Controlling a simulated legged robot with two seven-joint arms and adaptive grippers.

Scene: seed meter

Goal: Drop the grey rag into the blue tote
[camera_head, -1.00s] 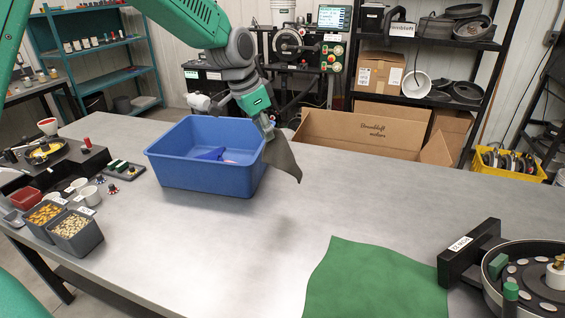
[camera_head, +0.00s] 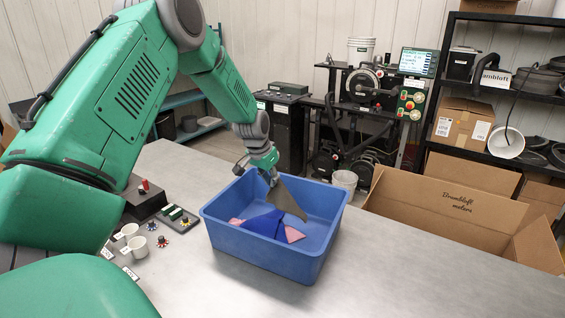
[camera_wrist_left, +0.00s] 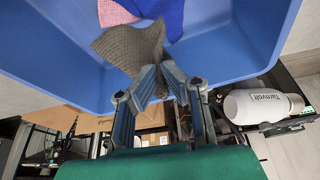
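The blue tote (camera_head: 258,256) stands on the table in the middle of the head view. Blue cloth (camera_head: 262,223) and pink cloth (camera_head: 294,234) lie inside it. My left gripper (camera_head: 272,178) is over the tote's far side, pointing down. It is shut on the grey rag (camera_head: 288,200), which hangs down inside the tote's opening. In the left wrist view the fingertips (camera_wrist_left: 150,82) pinch one end of the grey rag (camera_wrist_left: 130,45), and the rag spreads over the tote's inside next to the blue and pink cloths. My right gripper is not in view.
White cups (camera_head: 136,247) and a small dark tray (camera_head: 178,218) stand left of the tote. An open cardboard box (camera_head: 440,212) is beyond the table at right. The grey tabletop (camera_head: 400,285) right of the tote is clear.

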